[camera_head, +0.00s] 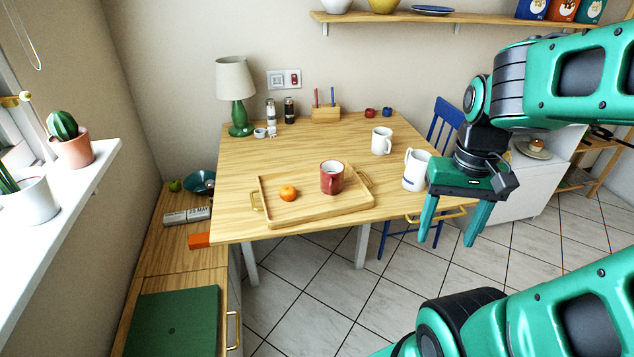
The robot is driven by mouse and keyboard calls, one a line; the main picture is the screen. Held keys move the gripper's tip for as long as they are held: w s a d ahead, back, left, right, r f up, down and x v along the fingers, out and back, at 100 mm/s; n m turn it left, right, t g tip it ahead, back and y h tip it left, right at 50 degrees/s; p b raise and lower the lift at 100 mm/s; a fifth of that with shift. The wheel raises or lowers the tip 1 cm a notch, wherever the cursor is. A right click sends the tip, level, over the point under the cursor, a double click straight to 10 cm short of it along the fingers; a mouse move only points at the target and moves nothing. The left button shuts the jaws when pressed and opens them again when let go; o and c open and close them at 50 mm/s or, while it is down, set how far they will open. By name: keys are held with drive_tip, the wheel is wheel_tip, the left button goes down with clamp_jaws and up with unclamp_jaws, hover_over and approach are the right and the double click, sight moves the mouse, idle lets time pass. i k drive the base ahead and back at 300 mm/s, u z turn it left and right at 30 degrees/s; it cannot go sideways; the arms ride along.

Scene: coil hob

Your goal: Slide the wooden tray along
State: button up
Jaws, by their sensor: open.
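The wooden tray (322,216) lies flat on the wooden table, near its front edge. It has a brass handle at its left end and another at its right end. A red mug (332,178) and an orange fruit (288,193) sit in it. My gripper (448,240) is at the right, beyond the tray's right handle and apart from it. Its two green fingers point down, spread open with nothing between them. It appears near the table's right front corner, in front of a white jug (416,169).
A white mug (381,141) stands behind the tray at the right. A green lamp (236,95), shakers and a pencil holder (326,113) stand along the back. A blue chair (445,122) is at the table's right side. The table between the lamp and tray is clear.

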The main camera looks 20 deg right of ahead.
sight(310, 204)
drive_tip(key=k, duration=1.3)
drive_tip(key=z, duration=0.2)
drive_tip(key=i, duration=0.85)
drive_tip(key=z, duration=0.55)
drive_tip(key=i, duration=1.15)
drive_tip(key=z, duration=0.05)
